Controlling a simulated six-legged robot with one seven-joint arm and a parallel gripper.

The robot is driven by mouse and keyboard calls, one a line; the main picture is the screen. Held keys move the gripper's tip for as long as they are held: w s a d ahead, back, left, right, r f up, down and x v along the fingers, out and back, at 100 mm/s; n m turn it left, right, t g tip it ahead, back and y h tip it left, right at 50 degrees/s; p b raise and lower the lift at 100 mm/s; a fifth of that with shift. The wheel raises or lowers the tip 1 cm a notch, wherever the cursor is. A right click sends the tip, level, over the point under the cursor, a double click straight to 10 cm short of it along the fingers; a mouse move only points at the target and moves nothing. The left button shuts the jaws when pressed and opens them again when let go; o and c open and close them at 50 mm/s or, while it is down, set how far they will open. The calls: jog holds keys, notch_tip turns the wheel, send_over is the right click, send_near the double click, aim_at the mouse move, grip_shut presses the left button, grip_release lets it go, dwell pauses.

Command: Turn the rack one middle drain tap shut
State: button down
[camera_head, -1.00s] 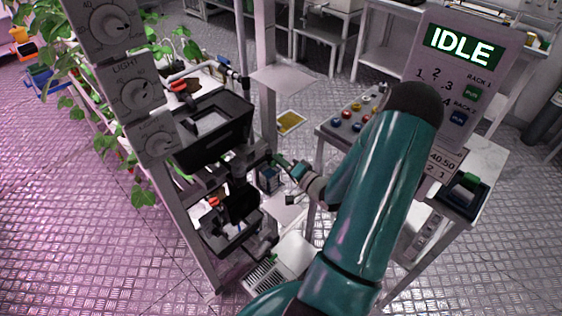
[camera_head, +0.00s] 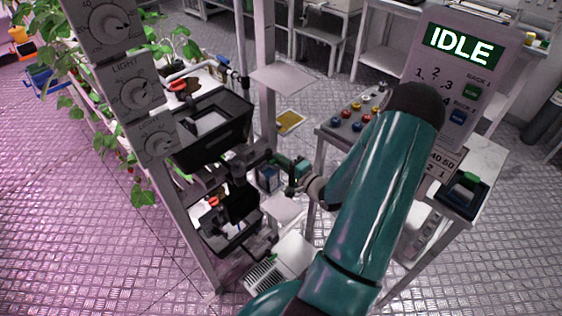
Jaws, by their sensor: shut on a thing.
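My gripper (camera_head: 274,160) is small in view at the rack's near end, at middle height, beside the dark drain fittings. It is shut on what looks like the middle drain tap; the tap's handle is mostly hidden by the jaws, so its angle cannot be read. My teal arm reaches in from the lower right. Rack one (camera_head: 183,222) stands at the left with its grey posts. A black tank (camera_head: 236,120) sits on it above the gripper, and a lower black tank (camera_head: 222,245) is below.
A black tray (camera_head: 466,195) lies on the right-hand table. Plants (camera_head: 60,60) line the left. A white grated box (camera_head: 268,276) is on the floor.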

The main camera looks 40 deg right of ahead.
jog(key=shift+s, duration=0.1)
jog(key=c, duration=1.4)
grip_release()
jog(key=shift+c, duration=0.2)
jog(key=shift+s, duration=0.1)
jog(key=s, duration=1.3)
jog(key=shift+s+d, duration=0.2)
jog(key=shift+s, duration=0.05)
jog(key=shift+w, duration=0.1)
